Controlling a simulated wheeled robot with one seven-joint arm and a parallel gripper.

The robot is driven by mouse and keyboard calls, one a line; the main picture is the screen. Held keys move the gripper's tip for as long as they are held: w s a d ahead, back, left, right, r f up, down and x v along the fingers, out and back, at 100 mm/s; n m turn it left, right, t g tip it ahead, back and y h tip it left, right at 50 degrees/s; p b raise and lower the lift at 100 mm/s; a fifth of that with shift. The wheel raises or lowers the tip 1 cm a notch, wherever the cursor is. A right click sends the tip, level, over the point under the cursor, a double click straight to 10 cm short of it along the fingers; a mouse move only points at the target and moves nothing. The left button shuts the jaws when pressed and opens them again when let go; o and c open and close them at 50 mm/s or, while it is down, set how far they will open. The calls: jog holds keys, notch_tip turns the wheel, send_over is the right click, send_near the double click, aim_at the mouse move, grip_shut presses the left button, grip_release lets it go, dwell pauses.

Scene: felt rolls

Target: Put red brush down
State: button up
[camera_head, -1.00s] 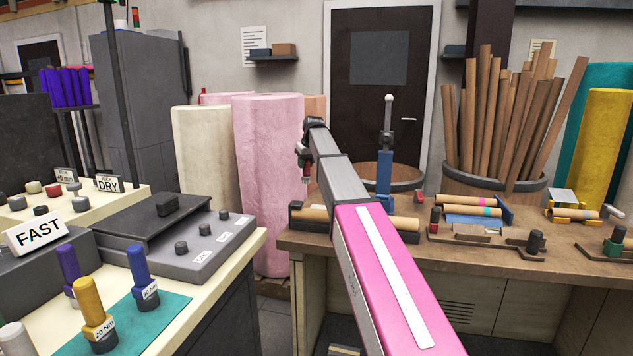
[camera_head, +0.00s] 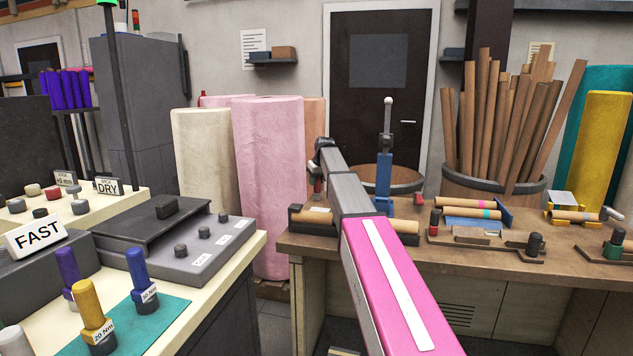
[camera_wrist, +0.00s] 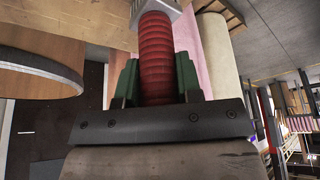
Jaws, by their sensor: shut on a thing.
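The red brush (camera_wrist: 158,58) shows in the wrist view as a ribbed red handle with a grey metal part at the picture's top edge. My gripper (camera_wrist: 157,78) is shut on it, with a green finger on each side of the handle. In the head view the red brush (camera_head: 317,185) is a small red shape at the far end of my pink and grey arm. It appears in front of or above the left end of the workbench (camera_head: 385,245). Much of my gripper is hidden there behind my arm.
A dark holder with a cardboard roll (camera_head: 312,216) sits on the bench's left end, partly behind my arm. A blue stand (camera_head: 384,183) rises behind it. More rolls (camera_head: 468,203) lie to the right. A pink felt roll (camera_head: 268,180) stands left of the bench.

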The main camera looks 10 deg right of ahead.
jog(key=shift+f, duration=0.1)
jog(key=o, duration=0.9)
jog(key=shift+o, duration=0.2)
jog(key=v, duration=1.2)
jog(key=shift+s, duration=0.1)
